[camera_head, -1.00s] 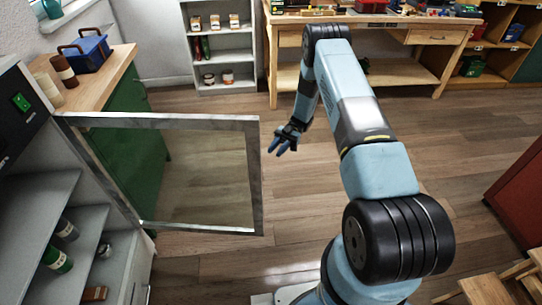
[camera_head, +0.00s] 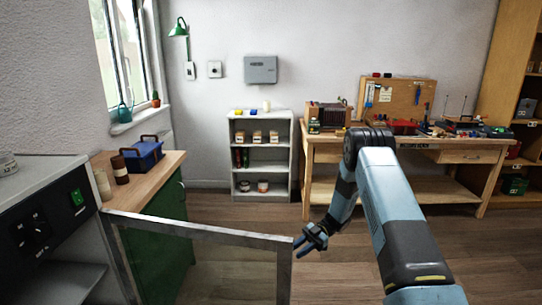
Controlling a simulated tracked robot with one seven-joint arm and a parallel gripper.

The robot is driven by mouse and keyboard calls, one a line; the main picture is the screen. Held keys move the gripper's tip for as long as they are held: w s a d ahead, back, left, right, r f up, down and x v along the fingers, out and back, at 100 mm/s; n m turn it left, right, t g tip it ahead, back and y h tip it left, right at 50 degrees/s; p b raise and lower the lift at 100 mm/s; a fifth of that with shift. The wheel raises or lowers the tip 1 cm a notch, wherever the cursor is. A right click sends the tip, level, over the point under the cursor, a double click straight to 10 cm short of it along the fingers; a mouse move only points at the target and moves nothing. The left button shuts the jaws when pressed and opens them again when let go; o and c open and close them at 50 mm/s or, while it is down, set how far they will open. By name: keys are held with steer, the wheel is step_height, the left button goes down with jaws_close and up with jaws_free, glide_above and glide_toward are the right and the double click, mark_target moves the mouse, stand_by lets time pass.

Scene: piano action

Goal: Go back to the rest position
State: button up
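My gripper (camera_head: 309,244) hangs at the end of my blue and black arm, near the middle of the picture. Its dark blue fingers are spread apart with nothing between them. In the picture it shows just right of the top corner of the open glass door (camera_head: 205,265). I cannot tell how far apart the two are in depth. The glass door belongs to the dark grey cabinet (camera_head: 50,215) at the left and stands swung out. The arm is bent down at its elbow.
A green cabinet with a wooden top (camera_head: 165,168) holds a blue basket (camera_head: 144,154). A grey shelf (camera_head: 262,205) and a wooden workbench (camera_head: 478,200) stand against the far wall. The wooden floor (camera_head: 245,214) between them and the door is clear.

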steer(key=w+a+r+m+t+h, duration=0.1)
steer(key=w+r+m+t, duration=0.2)
steer(key=w+r+t, duration=0.6)
steer(key=w+r+m+t, duration=0.2)
steer(key=w+r+t, duration=0.2)
steer(key=r, duration=0.8)
steer(key=s+d+r+m+t+h, duration=0.2)
steer(key=d+r+m+t+h, duration=0.25)
steer(key=r, duration=0.55)
steer(key=s+d+r+m+t+h, duration=0.25)
steer(key=d+r+m+t, duration=0.2)
steer(key=r, duration=0.55)
steer(key=s+d+r+m+g+h, duration=0.1)
steer(key=s+d+r+m+h, duration=0.25)
steer(key=s, duration=0.45)
steer(key=s+d+r+m+g+h, duration=0.1)
steer(key=s+d+r+m+h, duration=0.25)
steer(key=s, duration=0.55)
steer(key=s+a+f+m+g+y, duration=0.1)
steer(key=s+f+m+g, duration=0.1)
steer(key=s, duration=1.1)
steer(key=s+a+f+m+g+y, duration=0.1)
steer(key=s+f+m+g, duration=0.2)
steer(key=s, duration=1)
steer(key=shift+a+f+m+g, duration=0.3)
steer(key=shift+a+f, duration=0.05)
steer(key=shift+f, duration=0.25)
